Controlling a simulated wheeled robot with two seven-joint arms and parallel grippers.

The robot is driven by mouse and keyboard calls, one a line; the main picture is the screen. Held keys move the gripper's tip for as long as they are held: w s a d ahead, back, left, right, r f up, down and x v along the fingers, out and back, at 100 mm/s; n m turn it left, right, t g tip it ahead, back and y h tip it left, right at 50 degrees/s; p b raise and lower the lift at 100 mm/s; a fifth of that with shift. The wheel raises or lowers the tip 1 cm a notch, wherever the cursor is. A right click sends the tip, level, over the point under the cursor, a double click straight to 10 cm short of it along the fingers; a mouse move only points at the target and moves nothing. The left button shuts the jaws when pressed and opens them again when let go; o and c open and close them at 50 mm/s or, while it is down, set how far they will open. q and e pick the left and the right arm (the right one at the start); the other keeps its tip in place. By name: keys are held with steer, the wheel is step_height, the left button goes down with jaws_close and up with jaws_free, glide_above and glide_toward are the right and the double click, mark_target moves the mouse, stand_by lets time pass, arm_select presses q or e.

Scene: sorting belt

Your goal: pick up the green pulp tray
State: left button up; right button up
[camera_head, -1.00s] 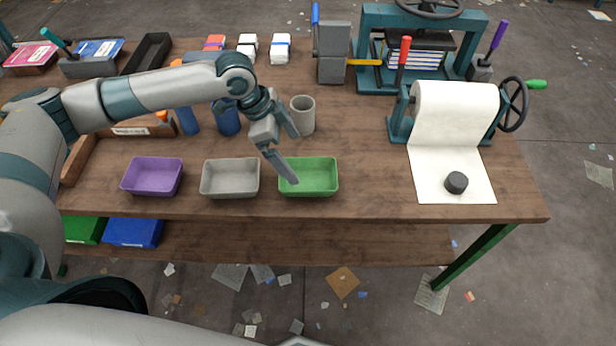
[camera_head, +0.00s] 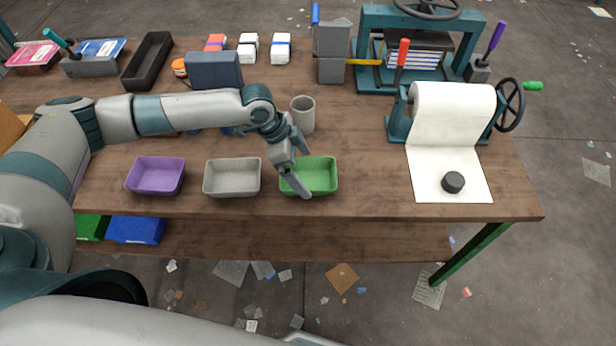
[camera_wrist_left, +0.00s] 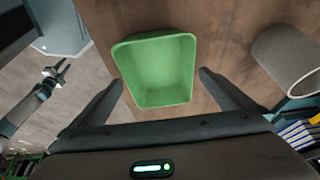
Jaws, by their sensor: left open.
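The green pulp tray (camera_head: 318,176) sits upright on the table near its front edge, at the right end of a row of three trays. It is empty. My left gripper (camera_head: 300,180) is over the tray's left side in the head view and hides part of its left rim. In the left wrist view the green tray (camera_wrist_left: 158,70) lies ahead of the spread fingers of my left gripper (camera_wrist_left: 162,90), with nothing held between them. I cannot tell whether a finger touches the rim.
A grey tray (camera_head: 232,178) and a purple tray (camera_head: 156,176) stand left of the green one. A grey cup (camera_head: 303,115) stands behind it. A paper roll stand (camera_head: 450,115) with a dark puck (camera_head: 453,182) is at right. The wood between green tray and paper is clear.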

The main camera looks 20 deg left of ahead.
mark_target(314, 183)
arm_select(q)
steer(key=shift+p+x, duration=0.45)
steer(key=shift+x, duration=1.2)
steer(key=shift+d, duration=0.1)
steer(key=c, duration=0.9)
steer(key=shift+r, duration=0.15)
